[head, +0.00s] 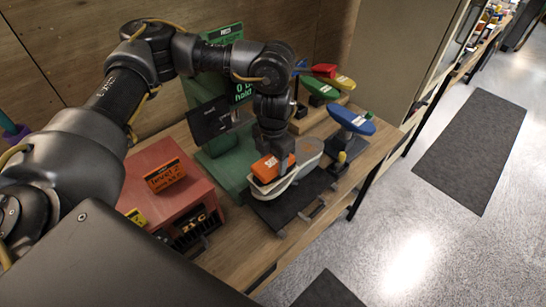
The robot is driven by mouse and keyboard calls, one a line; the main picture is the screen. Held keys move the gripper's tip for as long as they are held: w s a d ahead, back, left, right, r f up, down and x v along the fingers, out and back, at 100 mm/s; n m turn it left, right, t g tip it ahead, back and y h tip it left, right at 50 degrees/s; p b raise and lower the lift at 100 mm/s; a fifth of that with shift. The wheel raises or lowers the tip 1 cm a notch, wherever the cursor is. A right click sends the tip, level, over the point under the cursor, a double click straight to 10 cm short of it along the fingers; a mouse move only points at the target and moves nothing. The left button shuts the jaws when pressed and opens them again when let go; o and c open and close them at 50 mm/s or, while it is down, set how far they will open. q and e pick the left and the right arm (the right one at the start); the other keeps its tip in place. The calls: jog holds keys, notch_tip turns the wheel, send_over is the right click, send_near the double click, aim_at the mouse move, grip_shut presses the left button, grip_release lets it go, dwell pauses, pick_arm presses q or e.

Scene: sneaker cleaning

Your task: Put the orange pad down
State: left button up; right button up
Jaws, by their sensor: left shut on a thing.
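The orange pad (266,169) is a small block with pale lettering. My left gripper (276,150) points down from above and is shut on it. The pad sits at the near left end of a grey and white sneaker (308,151), over its upper. I cannot tell whether the pad presses on the shoe. The gripper hides part of the sneaker and its fingertips are hard to make out. My right gripper is not in view.
The sneaker stands on a dark mat (290,209) on the wooden bench (234,238). A red box (160,186) stands left, and a green stand (223,164) with a dark screen (209,119) behind. Colourful shoe-shaped pieces, one blue (352,121), stand at the back right. The bench's front edge is close.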

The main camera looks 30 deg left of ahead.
aim_at(273, 161)
pick_arm(q)
jog(key=shift+f, duration=0.15)
jog(key=o, duration=1)
jog(key=shift+o, duration=0.2)
notch_tip(273, 161, up, 12)
jog(key=b, duration=0.3)
jog(key=shift+r, duration=0.2)
